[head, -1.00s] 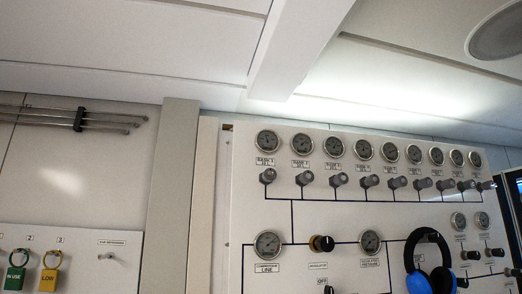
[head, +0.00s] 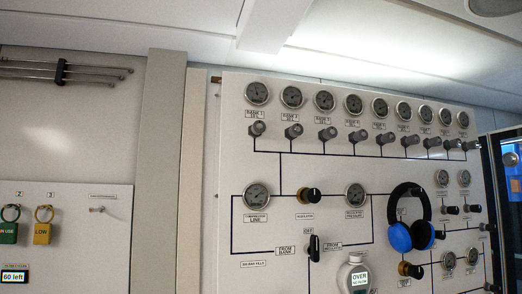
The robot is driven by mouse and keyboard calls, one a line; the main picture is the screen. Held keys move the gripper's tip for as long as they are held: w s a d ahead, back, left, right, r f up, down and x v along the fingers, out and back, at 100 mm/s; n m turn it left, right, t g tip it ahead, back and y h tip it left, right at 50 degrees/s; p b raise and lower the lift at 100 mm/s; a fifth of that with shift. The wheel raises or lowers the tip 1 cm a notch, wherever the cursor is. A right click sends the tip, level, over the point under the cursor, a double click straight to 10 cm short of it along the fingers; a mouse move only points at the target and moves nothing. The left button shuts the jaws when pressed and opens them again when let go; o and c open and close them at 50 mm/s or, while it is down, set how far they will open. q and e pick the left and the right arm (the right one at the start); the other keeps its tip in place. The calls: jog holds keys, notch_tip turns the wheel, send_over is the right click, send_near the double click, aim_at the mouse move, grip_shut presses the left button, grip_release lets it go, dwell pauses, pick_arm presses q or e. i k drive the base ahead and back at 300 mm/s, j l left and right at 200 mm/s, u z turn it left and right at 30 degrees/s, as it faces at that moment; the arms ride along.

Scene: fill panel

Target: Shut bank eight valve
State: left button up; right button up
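A row of dark grey valve knobs runs across the upper part of the white fill panel (head: 340,171), each below a round gauge. The leftmost knob (head: 257,129) has a label reading Bank 1; the labels toward the right are too small to read. Counting from the left, the bank eight valve (head: 453,143) is the second knob from the right end, with its gauge (head: 446,116) above it. Whether it is open or shut cannot be made out. Neither of my grippers is in view.
Blue and black headphones (head: 400,236) hang on the panel's right part, below the knob row. A clear bottle (head: 357,275) with an "OVER" label stands in front at the bottom. A dark-framed unit (head: 494,180) stands at right.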

aim_at(456, 142)
jog(key=z, duration=1.25)
